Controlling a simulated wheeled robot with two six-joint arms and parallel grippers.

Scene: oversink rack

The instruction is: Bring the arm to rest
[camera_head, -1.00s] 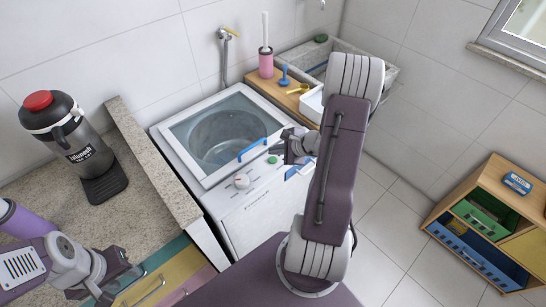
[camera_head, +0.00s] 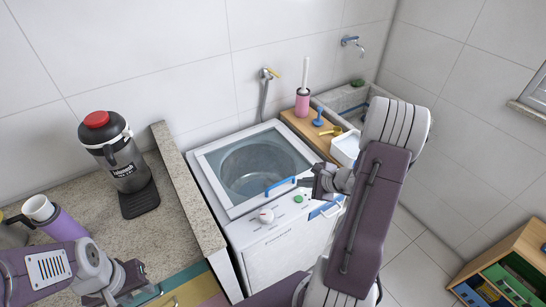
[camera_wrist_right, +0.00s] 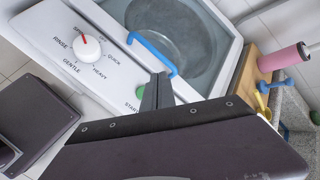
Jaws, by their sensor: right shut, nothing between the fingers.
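My right arm reaches in from the lower right in the head view. Its gripper (camera_head: 307,183) is shut and empty, above the front edge of the washing machine (camera_head: 281,260), close to the blue lid handle (camera_head: 281,187). In the right wrist view the shut fingers (camera_wrist_right: 158,90) are in front of the control panel, partly covering the green start button (camera_wrist_right: 141,91). Whether they touch the machine I cannot tell. My left gripper (camera_head: 138,282) is low at the left, over the counter's front edge, with no held thing visible. Its fingers are too unclear to judge.
The washer's glass lid (camera_head: 250,168) is down. A wooden shelf (camera_head: 312,128) and sink (camera_head: 352,98) are behind. A cabinet (camera_head: 515,265) stands right.

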